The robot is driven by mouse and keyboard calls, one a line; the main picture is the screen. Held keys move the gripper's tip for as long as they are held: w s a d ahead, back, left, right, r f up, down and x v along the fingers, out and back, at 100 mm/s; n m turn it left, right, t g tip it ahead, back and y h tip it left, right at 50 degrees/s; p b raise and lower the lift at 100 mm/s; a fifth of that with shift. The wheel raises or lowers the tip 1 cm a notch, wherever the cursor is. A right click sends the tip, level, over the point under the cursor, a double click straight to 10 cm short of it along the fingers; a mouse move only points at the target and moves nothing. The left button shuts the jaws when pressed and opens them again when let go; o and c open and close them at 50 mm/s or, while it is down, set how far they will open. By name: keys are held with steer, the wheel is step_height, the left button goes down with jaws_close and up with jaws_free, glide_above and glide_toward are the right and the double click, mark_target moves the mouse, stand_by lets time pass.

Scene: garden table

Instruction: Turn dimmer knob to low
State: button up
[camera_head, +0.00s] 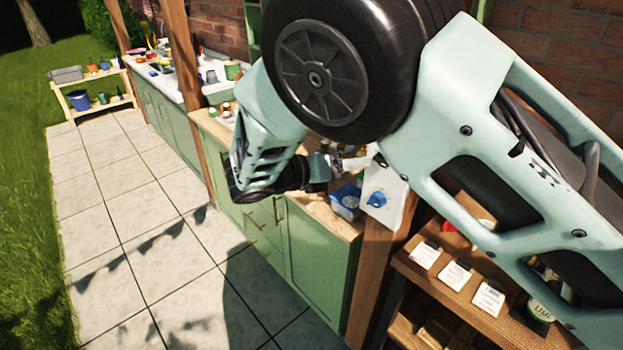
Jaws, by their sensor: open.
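The dimmer knob (377,199) is a small blue knob on a white plate (396,190). The plate is upright at the near right end of the wooden counter, by a wooden post. My gripper (347,161) is at the end of my arm, above the counter, a little up and left of the knob. It looks open and apart from the knob. The fingertips are small and partly lost against the things behind them, and my arm hides much of the area above. I cannot tell which setting the knob points to.
A blue container (345,203) stands on the counter (321,213) just left of the plate, close below my gripper. A wooden shelf (468,307) with white cards and a bottle is at the lower right. The paved floor (150,240) at left is clear.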

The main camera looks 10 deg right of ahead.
steer(key=b+v, duration=0.2)
steer(key=v, duration=0.7)
steer(key=shift+b, duration=0.4)
steer(key=s+d+f+m+g+y+b, duration=0.45)
steer(key=s+d+f+m+y, duration=0.2)
steer(key=s, duration=0.25)
steer(key=s+d+f+m+y+b, duration=0.1)
steer(key=s+f+m+y+b, duration=0.1)
steer(key=s+m+y, duration=0.2)
steer(key=s+d+f+m+g+y+b, duration=0.1)
steer(key=s+m+y, duration=0.3)
steer(key=s+m, duration=0.7)
steer(key=s+d+b, duration=0.1)
steer(key=s, duration=0.2)
steer(key=shift+f, duration=0.4)
